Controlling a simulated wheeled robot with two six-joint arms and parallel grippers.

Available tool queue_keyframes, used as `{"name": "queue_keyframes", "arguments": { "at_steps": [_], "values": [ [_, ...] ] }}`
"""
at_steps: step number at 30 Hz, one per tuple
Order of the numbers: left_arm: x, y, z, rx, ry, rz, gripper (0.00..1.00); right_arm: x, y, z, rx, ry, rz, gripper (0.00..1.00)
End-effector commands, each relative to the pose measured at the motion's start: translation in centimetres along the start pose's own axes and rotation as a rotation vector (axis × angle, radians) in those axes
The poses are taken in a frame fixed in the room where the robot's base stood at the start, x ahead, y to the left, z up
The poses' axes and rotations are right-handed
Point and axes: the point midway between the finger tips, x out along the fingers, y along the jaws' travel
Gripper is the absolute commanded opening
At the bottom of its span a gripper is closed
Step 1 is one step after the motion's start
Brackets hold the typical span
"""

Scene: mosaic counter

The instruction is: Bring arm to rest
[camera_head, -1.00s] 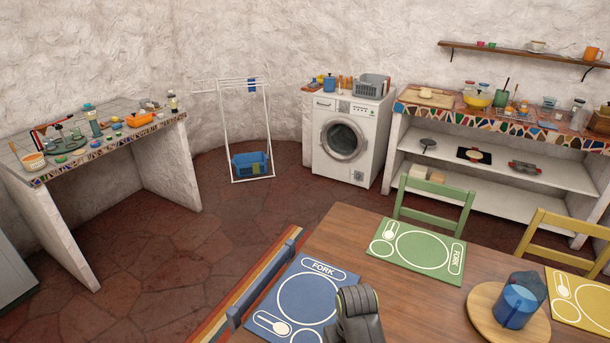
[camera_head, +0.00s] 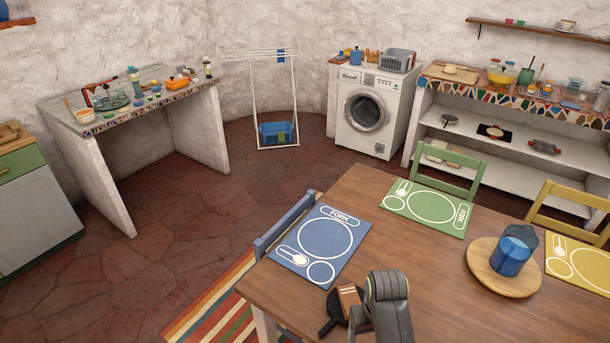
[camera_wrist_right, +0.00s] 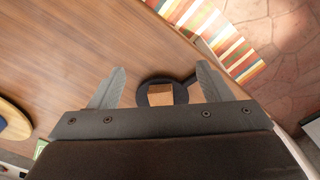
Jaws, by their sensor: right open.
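My right arm (camera_head: 387,305) shows in the head view over the near edge of the wooden table (camera_head: 430,270). Its fingers are hidden there. In the wrist view my right gripper (camera_wrist_right: 160,68) is open, with its two grey fingers spread wide apart. Between and beyond the fingers is a small dark round pan (camera_wrist_right: 144,88) with a brown block (camera_wrist_right: 160,95) on it. The gripper is not closed on either. In the head view the pan (camera_head: 334,308) and block (camera_head: 349,299) lie just left of my arm. My left gripper is not in view.
A blue placemat (camera_head: 322,243) lies left on the table. A wooden board (camera_head: 490,281) with a blue cup (camera_head: 512,255) stands right of my arm. A blue chair (camera_head: 283,226) and a green chair (camera_head: 450,173) border the table. Floor is open at left.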

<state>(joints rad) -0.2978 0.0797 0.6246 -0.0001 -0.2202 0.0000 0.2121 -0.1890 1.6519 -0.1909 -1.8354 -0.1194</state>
Motion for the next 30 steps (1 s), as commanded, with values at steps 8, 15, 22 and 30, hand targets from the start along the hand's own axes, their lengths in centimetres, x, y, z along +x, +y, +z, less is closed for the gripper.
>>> {"name": "queue_keyframes", "arguments": {
  "at_steps": [8,15,22,30],
  "values": [
    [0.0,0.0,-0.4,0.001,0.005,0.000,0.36,0.8,3.2,3.9,0.070,0.046,0.021,0.72],
    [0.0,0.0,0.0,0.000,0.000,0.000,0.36,0.8,6.8,9.6,0.144,0.109,0.062,0.72],
    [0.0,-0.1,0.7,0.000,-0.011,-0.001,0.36,-1.4,10.1,16.9,0.197,0.197,0.121,0.72],
    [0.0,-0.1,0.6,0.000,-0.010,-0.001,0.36,-4.4,11.3,21.7,0.206,0.260,0.158,0.72]
  ]
}}
